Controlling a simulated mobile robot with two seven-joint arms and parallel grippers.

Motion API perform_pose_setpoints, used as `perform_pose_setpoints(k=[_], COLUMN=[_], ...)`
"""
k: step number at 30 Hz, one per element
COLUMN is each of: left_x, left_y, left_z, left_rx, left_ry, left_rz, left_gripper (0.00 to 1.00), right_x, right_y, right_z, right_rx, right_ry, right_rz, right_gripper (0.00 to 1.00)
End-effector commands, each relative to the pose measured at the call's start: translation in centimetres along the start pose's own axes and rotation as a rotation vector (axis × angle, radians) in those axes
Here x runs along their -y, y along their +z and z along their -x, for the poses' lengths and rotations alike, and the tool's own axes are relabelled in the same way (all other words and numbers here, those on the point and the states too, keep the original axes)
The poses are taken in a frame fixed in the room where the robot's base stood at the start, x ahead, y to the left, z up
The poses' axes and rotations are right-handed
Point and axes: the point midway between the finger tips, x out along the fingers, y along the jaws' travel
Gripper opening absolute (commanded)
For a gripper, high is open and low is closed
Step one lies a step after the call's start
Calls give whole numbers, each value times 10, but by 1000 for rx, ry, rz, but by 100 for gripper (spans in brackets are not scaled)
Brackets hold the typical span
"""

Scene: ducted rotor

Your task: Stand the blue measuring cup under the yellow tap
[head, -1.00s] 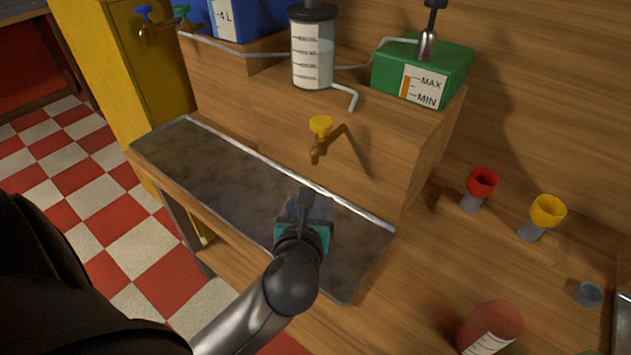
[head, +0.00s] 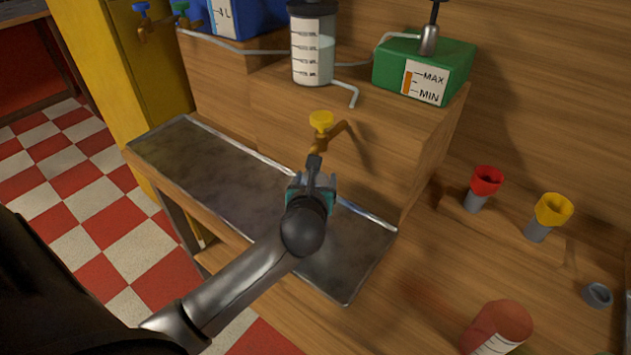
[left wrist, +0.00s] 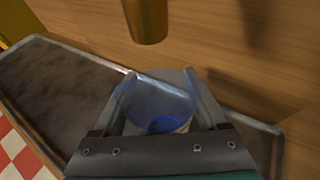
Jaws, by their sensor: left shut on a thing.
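The yellow tap (head: 321,123) has a yellow knob and a brass spout and sticks out of the wooden block above the metal tray. Its spout end (left wrist: 147,22) hangs large at the top of the left wrist view. My left gripper (left wrist: 170,88) is shut on the blue measuring cup (left wrist: 163,103), a clear bluish vessel between its two fingers. In the head view my left gripper (head: 314,165) is just below the tap, over the tray, and hides most of the cup. The cup's base is hidden, so I cannot tell whether it touches the tray. My right gripper is not in view.
The metal tray (head: 200,165) is bare on its left part. A clear graduated container (head: 312,55) and a green box (head: 425,65) stand on the block above. Red (head: 486,181) and yellow (head: 553,210) funnel-like cups and a red bottle (head: 500,325) are at the right.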

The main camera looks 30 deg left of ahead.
Motion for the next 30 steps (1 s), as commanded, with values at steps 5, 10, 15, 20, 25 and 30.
perform_pose_setpoints(k=[5, 10, 15, 20, 25, 30], left_x=[0, 0, 0, 0, 0, 1], left_y=[2, -1, -1, -1, 2, 2], left_z=[0, 0, 0, 0, 3, 26], left_rx=[2, 2, 1, 1, 1, -2], left_ry=[-1, -1, -1, -1, -1, -3], left_rz=[1, 1, 1, 1, 1, 4], left_gripper=[10, 81, 100, 100, 100, 100], right_x=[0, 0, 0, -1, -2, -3], right_y=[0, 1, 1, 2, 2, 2], right_z=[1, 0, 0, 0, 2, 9], right_rx=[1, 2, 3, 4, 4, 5], right_ry=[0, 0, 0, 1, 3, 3], right_rz=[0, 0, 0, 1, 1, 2], right_gripper=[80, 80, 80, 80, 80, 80])
